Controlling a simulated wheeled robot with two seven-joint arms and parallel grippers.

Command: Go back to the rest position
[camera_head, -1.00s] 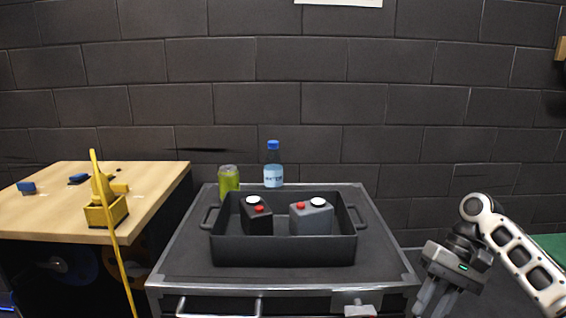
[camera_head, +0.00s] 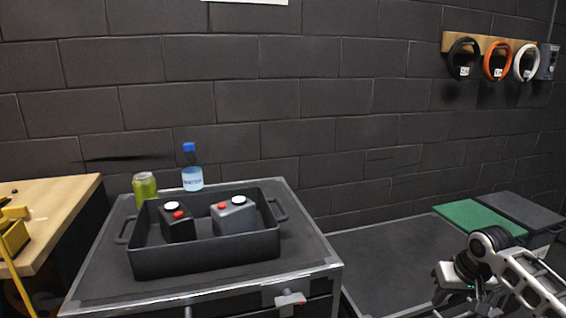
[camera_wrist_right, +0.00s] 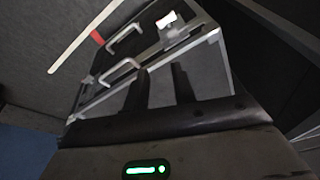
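My right gripper (camera_head: 455,308) is at the lower right of the head view, right of the grey cart and apart from it, partly cut off by the bottom edge. In the right wrist view its two dark fingers (camera_wrist_right: 158,90) are spread with nothing between them. My left gripper is not in view. A dark tray (camera_head: 205,257) stands on the cart. It holds a black button box (camera_head: 177,228) and a grey button box (camera_head: 236,218), each with a white and a red button on top.
The grey cart (camera_head: 100,290) fills the lower left. A green can (camera_head: 145,188) and a water bottle (camera_head: 192,172) stand behind the tray. A wooden table (camera_head: 55,205) is at far left. Coloured rings (camera_head: 496,62) hang on the right wall. A green-topped box (camera_head: 478,217) stands at right.

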